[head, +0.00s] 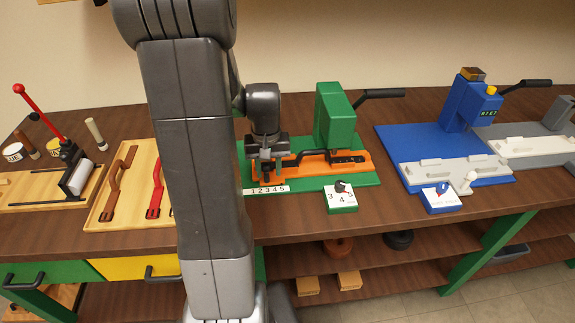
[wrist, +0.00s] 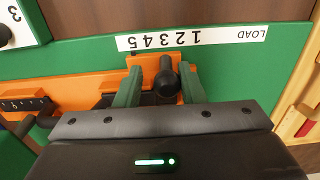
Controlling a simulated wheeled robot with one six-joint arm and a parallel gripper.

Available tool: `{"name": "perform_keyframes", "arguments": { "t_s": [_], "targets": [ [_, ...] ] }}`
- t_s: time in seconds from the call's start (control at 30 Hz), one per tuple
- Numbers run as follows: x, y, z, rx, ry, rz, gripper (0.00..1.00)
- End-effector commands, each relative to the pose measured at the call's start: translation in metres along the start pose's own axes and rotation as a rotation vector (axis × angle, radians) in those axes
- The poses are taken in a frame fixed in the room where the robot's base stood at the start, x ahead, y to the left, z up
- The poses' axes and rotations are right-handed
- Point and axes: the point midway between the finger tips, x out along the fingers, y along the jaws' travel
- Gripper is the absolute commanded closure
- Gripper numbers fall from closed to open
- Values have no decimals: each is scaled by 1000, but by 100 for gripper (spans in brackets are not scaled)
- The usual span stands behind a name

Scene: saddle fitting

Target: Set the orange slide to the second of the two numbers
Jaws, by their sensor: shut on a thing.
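The orange slide (head: 307,166) lies on the green fixture's base (head: 365,181); in the wrist view its end block (wrist: 136,65) lies beside the number strip. My gripper (head: 266,164) is lowered at its left end. In the wrist view my gripper (wrist: 160,88) has its green fingers closed around a black upright knob (wrist: 166,76) on the slide. The white strip (head: 266,189), upside down in the wrist view (wrist: 190,38), reads 1 to 5 and LOAD. A small number card (head: 341,198) seems to show 3 and 4.
The green press (head: 335,115) with a black lever (head: 380,93) stands behind the slide. A blue press (head: 465,105) is to the right. A wooden tray (head: 112,190) with brown and red handles lies left. Bare table front (head: 300,215) is clear.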

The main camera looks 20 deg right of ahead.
Motion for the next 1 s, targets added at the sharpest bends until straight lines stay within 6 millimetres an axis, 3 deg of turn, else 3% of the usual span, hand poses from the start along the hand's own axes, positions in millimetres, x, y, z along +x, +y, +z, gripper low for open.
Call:
{"name": "perform_keyframes", "arguments": {
  "t_s": [0.03,0.07,0.1,0.57,1.0],
  "targets": [
    [0,2,0,0,-1,4,77],
    [0,3,0,0,-1,4,60],
    [0,2,0,1,-1,4,56],
    [-1,1,0,0,-1,2,56],
    [-33,0,0,0,0,1,56]
  ]
}}
